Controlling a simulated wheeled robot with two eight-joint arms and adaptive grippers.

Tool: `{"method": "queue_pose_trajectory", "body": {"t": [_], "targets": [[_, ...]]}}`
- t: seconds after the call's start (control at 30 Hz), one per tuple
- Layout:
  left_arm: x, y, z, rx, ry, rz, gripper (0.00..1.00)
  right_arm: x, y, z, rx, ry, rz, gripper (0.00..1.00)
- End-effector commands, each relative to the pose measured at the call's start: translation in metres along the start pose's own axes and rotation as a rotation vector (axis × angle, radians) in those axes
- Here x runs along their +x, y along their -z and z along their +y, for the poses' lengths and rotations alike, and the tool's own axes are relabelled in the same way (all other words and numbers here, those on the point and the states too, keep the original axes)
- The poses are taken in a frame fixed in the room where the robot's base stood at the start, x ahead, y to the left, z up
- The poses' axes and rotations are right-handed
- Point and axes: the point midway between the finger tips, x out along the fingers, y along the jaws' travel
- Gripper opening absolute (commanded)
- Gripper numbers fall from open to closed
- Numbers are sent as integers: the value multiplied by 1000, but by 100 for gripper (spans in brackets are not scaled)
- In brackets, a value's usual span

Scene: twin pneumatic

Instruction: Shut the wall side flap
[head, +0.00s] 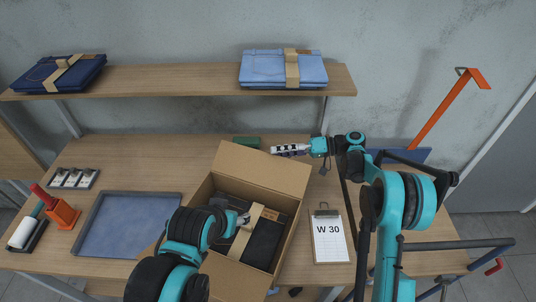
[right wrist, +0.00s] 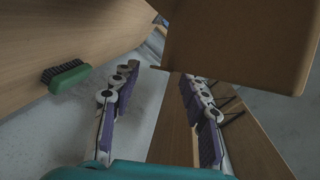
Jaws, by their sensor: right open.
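The open cardboard box (head: 284,235) stands on the table with folded dark jeans (head: 262,240) in a tan paper band inside. Its wall side flap (head: 262,168) stands up at the far edge, leaning toward the wall. In the right wrist view a brown cardboard panel, apparently this flap (right wrist: 235,45), fills the upper right. My right gripper (head: 275,150) is open, just beyond the flap's upper edge, with its fingers (right wrist: 160,95) apart and empty. My left gripper (head: 243,218) is over the box's left part; its fingers are too small to judge.
A green brush (head: 247,142) lies behind the flap and shows in the right wrist view (right wrist: 66,76). A blue-grey tray (head: 125,225) is left of the box, a "W 30" clipboard (head: 329,240) right. A shelf (head: 180,80) with folded jeans runs along the wall.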

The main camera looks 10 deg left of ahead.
Motion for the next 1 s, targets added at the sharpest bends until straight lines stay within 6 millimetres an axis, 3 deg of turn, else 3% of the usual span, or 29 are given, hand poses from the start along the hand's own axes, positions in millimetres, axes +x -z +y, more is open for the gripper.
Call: {"method": "queue_pose_trajectory", "body": {"t": [0.23, 0.6, 0.8, 1.0], "targets": [[6, -4, 0, 0, 0, 0, 54, 36, -1, 0, 1, 0, -2, 45], [6, -4, 0, 0, 0, 0, 54, 44, 0, 0, 2, -2, 1, 45], [6, -4, 0, 0, 0, 0, 54, 43, 0, 0, 2, -3, 0, 0], [6, -4, 0, 0, 0, 0, 54, 43, 0, 0, -2, -5, 0, 0]]}}
